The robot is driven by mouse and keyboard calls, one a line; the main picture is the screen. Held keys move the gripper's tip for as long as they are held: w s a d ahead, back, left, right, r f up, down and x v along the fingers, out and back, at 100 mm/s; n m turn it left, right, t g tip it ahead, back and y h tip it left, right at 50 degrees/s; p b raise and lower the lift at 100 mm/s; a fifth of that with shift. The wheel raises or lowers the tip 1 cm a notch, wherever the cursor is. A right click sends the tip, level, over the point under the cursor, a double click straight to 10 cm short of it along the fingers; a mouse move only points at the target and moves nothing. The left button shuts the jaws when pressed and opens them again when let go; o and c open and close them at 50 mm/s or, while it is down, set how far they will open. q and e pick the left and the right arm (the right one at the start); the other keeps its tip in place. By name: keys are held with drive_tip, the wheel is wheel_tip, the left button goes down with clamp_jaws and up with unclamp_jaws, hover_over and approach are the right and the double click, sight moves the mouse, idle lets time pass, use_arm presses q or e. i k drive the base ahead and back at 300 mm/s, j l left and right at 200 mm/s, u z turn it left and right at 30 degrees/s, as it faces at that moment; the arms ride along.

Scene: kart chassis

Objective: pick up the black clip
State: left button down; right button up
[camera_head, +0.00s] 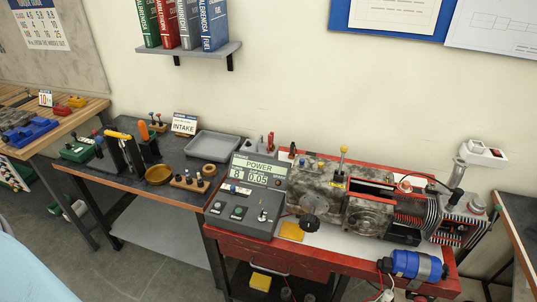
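I cannot make out a black clip for certain. Several small dark parts lie around the engine (365,212) on the red bench (240,247), and they are too small to identify. A black knob (309,222) sits at the engine's front left. Neither of my grippers is in view.
A grey power box (240,212) with a lit display stands on the bench's left. A blue cylinder (418,265) lies at its front right. The dark table (112,180) holds tool stands, a grey tray (213,146) and an amber bowl (159,174).

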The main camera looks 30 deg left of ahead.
sight(293, 145)
drive_tip(key=j+z, duration=0.25)
drive_tip(key=z, duration=0.2)
drive_tip(key=j+z, duration=0.2)
drive_tip(key=z, duration=0.3)
drive_tip(key=k+j+z, duration=0.15)
drive_tip(key=j, duration=0.2)
drive_tip(key=k+j+z, duration=0.35)
drive_tip(key=j, duration=0.25)
drive_tip(key=k+j, duration=0.2)
drive_tip(key=j, duration=0.2)
drive_tip(key=k+j, duration=0.2)
drive_tip(key=j, duration=0.15)
drive_tip(key=k+j+z, duration=0.1)
drive_tip(key=j, duration=0.3)
drive_tip(key=k+j, duration=0.3)
drive_tip(key=i, duration=0.5)
